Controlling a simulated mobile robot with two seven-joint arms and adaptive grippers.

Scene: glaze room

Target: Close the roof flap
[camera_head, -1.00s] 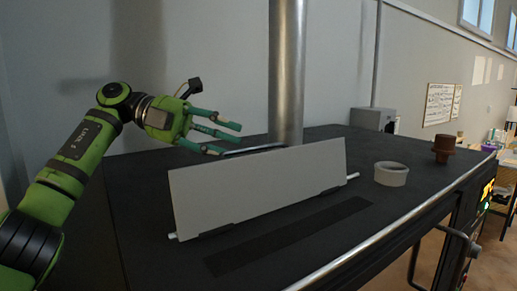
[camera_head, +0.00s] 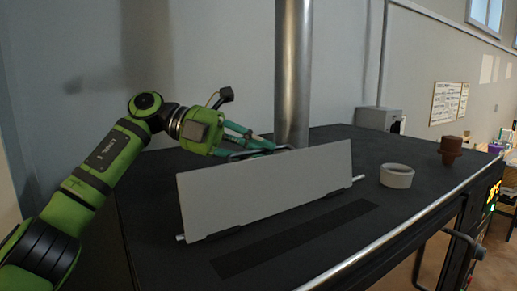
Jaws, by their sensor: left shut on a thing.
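The roof flap (camera_head: 265,190) is a light grey panel standing nearly upright on a hinge rod at its lower edge, on the dark roof top (camera_head: 408,205). A dark slot (camera_head: 295,238) lies in the roof in front of it. A dark bar handle (camera_head: 287,148) shows at the flap's top edge, on its far side. My left gripper (camera_head: 262,149) is behind the top edge, its teal fingers shut on the handle. The flap partly hides the fingertips and handle. My right gripper is out of view.
A metal flue pipe (camera_head: 292,75) rises close behind the flap. A white ring (camera_head: 397,176) and a brown flanged piece (camera_head: 451,150) stand to the right on the roof. A metal rail (camera_head: 400,241) runs along the front edge.

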